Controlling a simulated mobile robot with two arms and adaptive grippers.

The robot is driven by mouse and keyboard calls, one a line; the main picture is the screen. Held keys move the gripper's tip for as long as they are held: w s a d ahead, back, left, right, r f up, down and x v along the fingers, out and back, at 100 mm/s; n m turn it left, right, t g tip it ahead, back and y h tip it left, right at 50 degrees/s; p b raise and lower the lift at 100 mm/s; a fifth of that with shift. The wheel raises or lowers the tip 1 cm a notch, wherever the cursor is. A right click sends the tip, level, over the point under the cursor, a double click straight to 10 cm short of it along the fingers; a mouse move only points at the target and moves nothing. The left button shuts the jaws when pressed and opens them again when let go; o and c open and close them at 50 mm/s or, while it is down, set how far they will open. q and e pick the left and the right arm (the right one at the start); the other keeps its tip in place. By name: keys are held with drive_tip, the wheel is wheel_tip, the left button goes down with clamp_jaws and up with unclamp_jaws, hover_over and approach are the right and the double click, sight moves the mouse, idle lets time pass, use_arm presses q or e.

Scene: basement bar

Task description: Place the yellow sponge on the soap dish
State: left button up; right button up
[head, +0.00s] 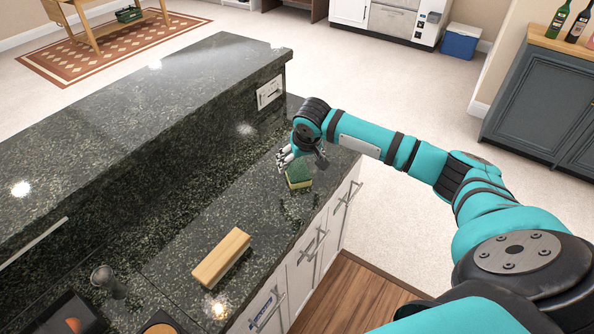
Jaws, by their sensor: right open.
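The sponge (298,177), green on top with a yellow side, rests on the dark granite counter near its front edge. My right gripper (284,158) is open and empty, just behind and to the left of the sponge. I cannot tell whether a finger touches it. A long light-wood block (221,258) lies nearer on the same counter; it may be the soap dish, but I cannot tell for sure. My left gripper is out of view.
A raised granite ledge (140,95) with a wall socket (270,92) runs behind the counter (215,215). A dark grey upright piece (108,282) stands at the lower left. The counter between the sponge and the wood block is clear.

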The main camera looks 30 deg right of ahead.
sight(298, 170)
drive_tip(key=shift+w+d+f, duration=0.1)
drive_tip(key=shift+w+f, duration=0.15)
drive_tip(key=shift+f, duration=0.35)
drive_tip(key=shift+w+f, duration=0.15)
drive_tip(key=shift+f, duration=0.15)
drive_tip(key=p+x, duration=0.1)
drive_tip(key=x, duration=0.3)
drive_tip(key=shift+w+f+p, duration=0.15)
drive_tip(key=shift+p, duration=0.15)
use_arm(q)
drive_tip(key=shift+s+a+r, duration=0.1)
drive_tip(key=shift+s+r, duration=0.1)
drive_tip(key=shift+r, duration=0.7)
use_arm(e)
drive_tip(key=shift+f, duration=0.1)
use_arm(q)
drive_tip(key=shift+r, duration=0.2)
use_arm(e)
drive_tip(key=shift+f, duration=0.25)
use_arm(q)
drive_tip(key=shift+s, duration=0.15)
use_arm(e)
drive_tip(key=c, duration=0.8)
drive_tip(key=shift+c, duration=0.4)
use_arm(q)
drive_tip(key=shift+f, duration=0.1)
